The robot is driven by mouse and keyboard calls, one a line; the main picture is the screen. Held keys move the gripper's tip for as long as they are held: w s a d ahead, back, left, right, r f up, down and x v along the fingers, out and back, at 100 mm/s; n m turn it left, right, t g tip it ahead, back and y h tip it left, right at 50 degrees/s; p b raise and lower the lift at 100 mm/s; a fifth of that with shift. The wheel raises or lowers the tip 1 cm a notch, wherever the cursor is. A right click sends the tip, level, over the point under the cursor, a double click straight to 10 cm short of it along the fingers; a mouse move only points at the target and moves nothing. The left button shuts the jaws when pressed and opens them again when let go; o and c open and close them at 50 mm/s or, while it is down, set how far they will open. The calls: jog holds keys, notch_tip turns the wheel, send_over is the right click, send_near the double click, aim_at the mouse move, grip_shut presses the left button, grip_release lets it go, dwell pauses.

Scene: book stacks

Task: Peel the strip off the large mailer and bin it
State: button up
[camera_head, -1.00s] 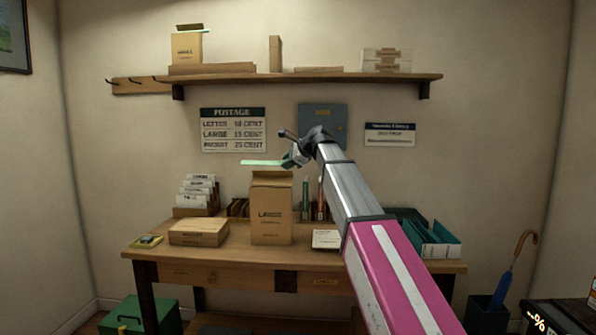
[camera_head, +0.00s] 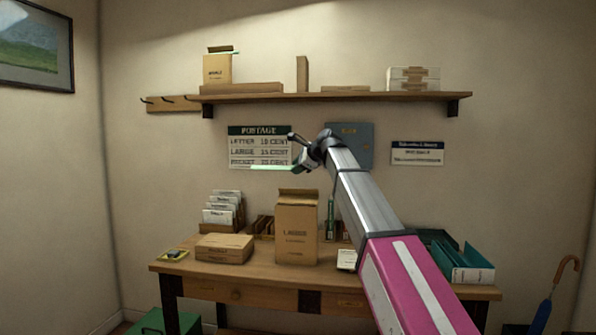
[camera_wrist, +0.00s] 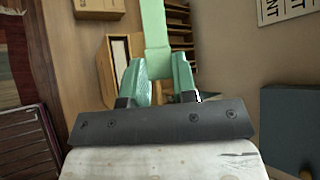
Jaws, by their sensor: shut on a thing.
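The large mailer (camera_head: 297,236) is a brown upright packet marked LARGE, standing on the desk (camera_head: 200,268). My gripper (camera_head: 303,164) is shut on a pale green strip (camera_head: 272,168), which sticks out to the left, above the mailer and apart from it. In the wrist view the green fingers (camera_wrist: 157,70) hold the strip (camera_wrist: 153,25), and the mailer (camera_wrist: 121,58) shows below, partly hidden by the fingers. No bin can be made out for certain.
A green box (camera_head: 150,322) is cut off at the lower left. A smaller mailer (camera_head: 217,69) with a green strip at its top stands on the shelf (camera_head: 330,97). A brown parcel (camera_head: 224,249) and teal folders (camera_head: 462,262) flank the mailer. An umbrella (camera_head: 548,305) stands at right.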

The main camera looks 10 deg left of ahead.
jog(key=shift+r, duration=2.15)
